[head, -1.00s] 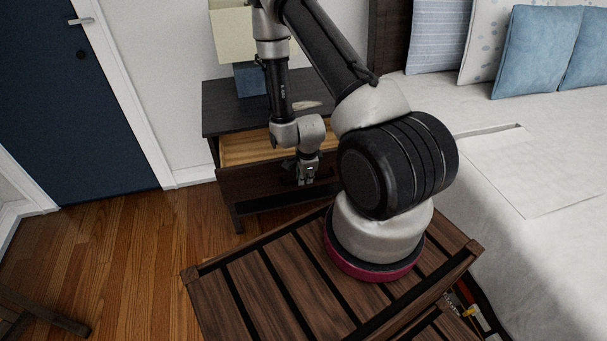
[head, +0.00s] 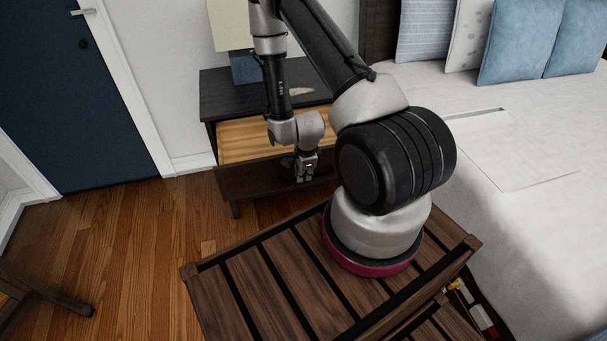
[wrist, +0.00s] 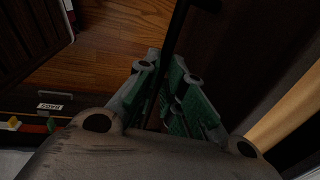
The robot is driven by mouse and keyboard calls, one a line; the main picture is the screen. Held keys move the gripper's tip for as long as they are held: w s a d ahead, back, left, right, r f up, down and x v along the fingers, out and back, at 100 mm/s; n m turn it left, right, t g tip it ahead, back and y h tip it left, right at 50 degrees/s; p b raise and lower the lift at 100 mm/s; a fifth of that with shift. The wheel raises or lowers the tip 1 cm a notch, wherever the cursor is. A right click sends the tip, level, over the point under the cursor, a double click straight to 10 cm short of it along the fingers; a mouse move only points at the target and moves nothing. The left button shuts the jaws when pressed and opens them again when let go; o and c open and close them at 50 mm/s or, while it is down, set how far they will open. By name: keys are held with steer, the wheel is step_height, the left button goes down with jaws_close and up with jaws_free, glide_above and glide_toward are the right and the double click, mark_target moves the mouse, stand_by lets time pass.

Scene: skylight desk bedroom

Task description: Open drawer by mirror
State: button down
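The dark nightstand (head: 222,92) stands against the wall beside the bed, and its drawer (head: 255,181) is pulled out. The pale wood inside of the drawer (head: 240,145) shows behind its dark front. My gripper (head: 304,172) is at the drawer front, pointing down. In the wrist view, the green-padded fingers of my gripper (wrist: 170,100) lie on both sides of a thin dark bar (wrist: 175,40), which looks like the drawer's handle. They appear closed on it. My arm hides the right part of the drawer. No mirror is in view.
A lamp (head: 232,30) stands on the nightstand. The bed (head: 530,150) fills the right side. A blue door (head: 65,120) is at the left. Wooden floor (head: 140,240) is clear left of the nightstand, with a dark wooden leg (head: 45,290) at lower left.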

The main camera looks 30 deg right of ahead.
steer(key=c, duration=1.5)
jaws_free()
steer(key=r, duration=0.4)
steer(key=s+r, duration=0.1)
steer(key=r, duration=0.3)
steer(key=s+r, duration=0.1)
steer(key=r, duration=0.2)
steer(key=shift+s+a+r, duration=0.15)
steer(key=shift+a+r, duration=0.15)
steer(key=shift+r, duration=0.1)
